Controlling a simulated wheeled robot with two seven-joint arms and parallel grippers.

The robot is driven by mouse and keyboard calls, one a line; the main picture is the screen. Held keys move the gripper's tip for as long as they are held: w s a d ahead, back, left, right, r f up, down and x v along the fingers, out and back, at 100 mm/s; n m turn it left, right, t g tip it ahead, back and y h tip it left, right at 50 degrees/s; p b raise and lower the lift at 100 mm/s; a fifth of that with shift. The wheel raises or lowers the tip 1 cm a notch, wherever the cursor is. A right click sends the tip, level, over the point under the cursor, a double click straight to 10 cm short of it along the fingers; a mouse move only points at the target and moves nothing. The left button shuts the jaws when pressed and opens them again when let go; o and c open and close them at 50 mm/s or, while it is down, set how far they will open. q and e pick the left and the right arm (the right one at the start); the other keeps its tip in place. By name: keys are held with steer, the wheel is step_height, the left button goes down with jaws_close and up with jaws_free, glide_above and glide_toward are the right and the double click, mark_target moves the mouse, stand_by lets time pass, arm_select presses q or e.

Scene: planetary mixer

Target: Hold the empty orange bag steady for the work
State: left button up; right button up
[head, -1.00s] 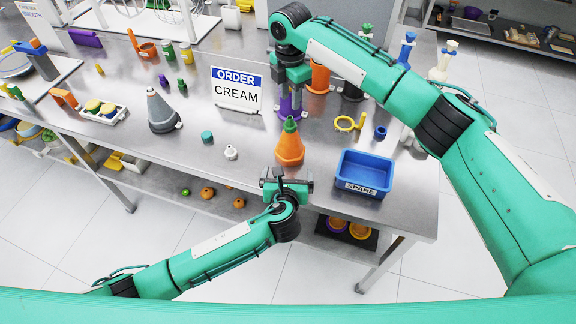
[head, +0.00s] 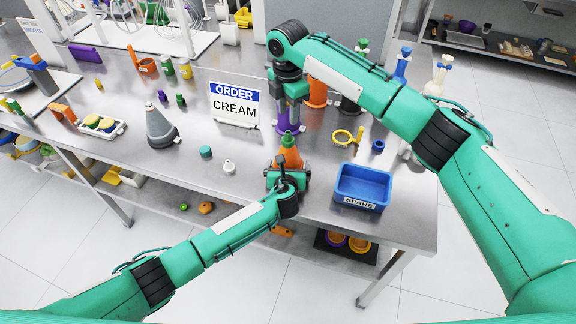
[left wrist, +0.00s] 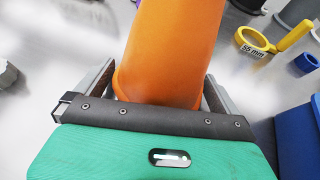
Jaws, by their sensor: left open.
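The orange bag (head: 289,156) is a cone with a green tip, standing upright on the steel table. My left gripper (head: 287,174) is at its near side, low down. In the left wrist view the orange bag (left wrist: 172,50) stands between the open fingers, with a finger on each side; its lower end is hidden behind the gripper body. My right gripper (head: 288,98) points down just behind the orange bag, at a purple object (head: 284,121). The picture is too small to show whether its fingers are closed on it.
A blue SPARE bin (head: 362,187) stands to the right. A yellow ring (head: 345,137) marked 55 mm lies behind it. The ORDER CREAM sign (head: 235,104) and a grey cone (head: 160,128) are to the left. A white piece (head: 229,168) and a teal cap (head: 206,151) lie left of the bag.

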arm_select(q)
steer(key=c, duration=0.9)
steer(key=shift+c, duration=0.2)
stand_by(0.4)
